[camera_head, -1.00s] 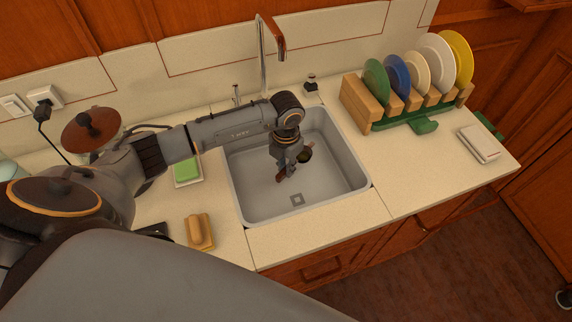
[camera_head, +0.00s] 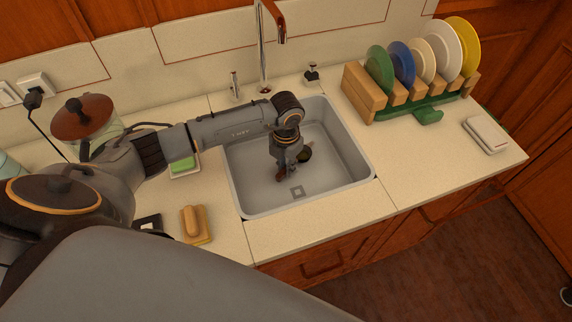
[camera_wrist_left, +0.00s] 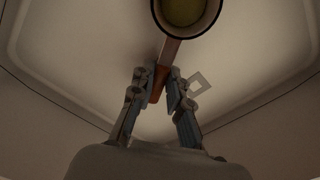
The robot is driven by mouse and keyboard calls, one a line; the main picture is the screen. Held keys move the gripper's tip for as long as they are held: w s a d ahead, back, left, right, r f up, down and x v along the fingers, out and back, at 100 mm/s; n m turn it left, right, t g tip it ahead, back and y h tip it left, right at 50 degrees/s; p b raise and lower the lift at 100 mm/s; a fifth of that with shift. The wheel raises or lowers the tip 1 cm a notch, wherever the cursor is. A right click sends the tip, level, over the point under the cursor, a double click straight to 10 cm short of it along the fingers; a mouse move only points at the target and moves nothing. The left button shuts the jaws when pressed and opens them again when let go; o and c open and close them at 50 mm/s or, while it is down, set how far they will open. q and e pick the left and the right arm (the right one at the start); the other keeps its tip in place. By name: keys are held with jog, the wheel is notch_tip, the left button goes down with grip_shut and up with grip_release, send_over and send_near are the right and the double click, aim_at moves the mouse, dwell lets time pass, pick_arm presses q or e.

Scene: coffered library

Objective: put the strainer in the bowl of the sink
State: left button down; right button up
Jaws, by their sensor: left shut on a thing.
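The sink (camera_head: 243,203) is a grey rectangular basin set in the counter. My left gripper (camera_head: 282,174) reaches down into its bowl from the left. In the left wrist view the gripper (camera_wrist_left: 160,78) is shut on the brown handle of the strainer (camera_wrist_left: 168,52). The strainer's round dark-rimmed cup with a yellowish inside is at the top of that view, partly cut off. In the head view the strainer (camera_head: 305,155) shows as a small dark round shape right of the fingers. I cannot tell whether it touches the sink floor. My right gripper is not in view.
A tall faucet (camera_head: 262,55) stands behind the sink. A dish rack (camera_head: 358,92) with several plates stands to the right. A sponge (camera_head: 182,163) in a dish and a wooden brush (camera_head: 195,224) lie left of the sink.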

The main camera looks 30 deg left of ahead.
pick_arm(q)
jog(key=shift+f+b, duration=0.5)
jog(key=shift+f, duration=0.05)
dwell(0.6)
jog(key=c, duration=1.2)
grip_release()
jog(key=shift+r, duration=0.1)
notch_tip(320, 180, up, 12)
jog(key=shift+f, duration=0.1)
